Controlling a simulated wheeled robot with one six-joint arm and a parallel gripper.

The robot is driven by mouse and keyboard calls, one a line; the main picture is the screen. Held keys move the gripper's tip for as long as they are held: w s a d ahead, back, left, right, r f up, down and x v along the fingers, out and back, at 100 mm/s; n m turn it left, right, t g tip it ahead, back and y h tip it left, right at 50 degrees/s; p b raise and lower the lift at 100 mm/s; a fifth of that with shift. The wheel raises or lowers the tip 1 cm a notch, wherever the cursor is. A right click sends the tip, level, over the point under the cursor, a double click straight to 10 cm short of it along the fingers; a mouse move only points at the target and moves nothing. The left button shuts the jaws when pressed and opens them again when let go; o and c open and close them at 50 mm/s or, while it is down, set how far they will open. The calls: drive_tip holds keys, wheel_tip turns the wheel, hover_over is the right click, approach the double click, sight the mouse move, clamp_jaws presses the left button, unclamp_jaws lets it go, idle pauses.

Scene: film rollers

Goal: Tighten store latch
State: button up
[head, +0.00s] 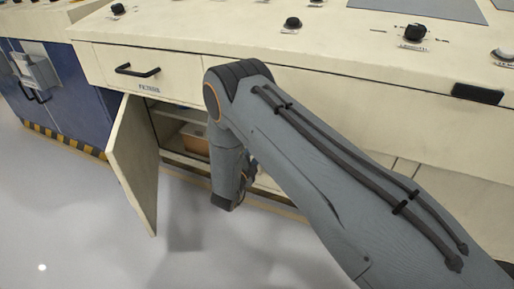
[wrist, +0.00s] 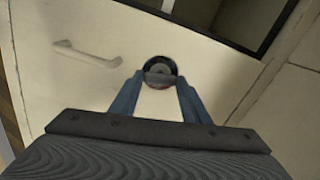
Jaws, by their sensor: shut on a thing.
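In the wrist view my gripper (wrist: 158,84) has its two blue-grey fingers around the small dark round latch (wrist: 160,66) and is shut on its grey middle piece. The latch sits in a cream panel (wrist: 60,90). A pale bar handle (wrist: 88,53) is on the same panel, to the left of the latch. In the head view my own arm reaches down in front of the cabinet, hiding the latch, and my fingertips cannot be made out there.
A cream cabinet door (head: 135,160) hangs open to the left of my arm. Behind it are shelves and a brown box (head: 194,139). A drawer with a black handle (head: 137,71) is above. The pale floor (head: 90,230) in front is clear.

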drive_tip(key=shift+m, duration=0.6)
drive_tip(key=shift+p, duration=0.35)
drive_tip(key=o, duration=1)
drive_tip(key=shift+o, duration=0.2)
drive_tip(key=p+v, duration=0.2)
drive_tip(key=v, duration=0.5)
drive_tip(key=shift+s, duration=0.4)
drive_tip(key=shift+a, duration=0.15)
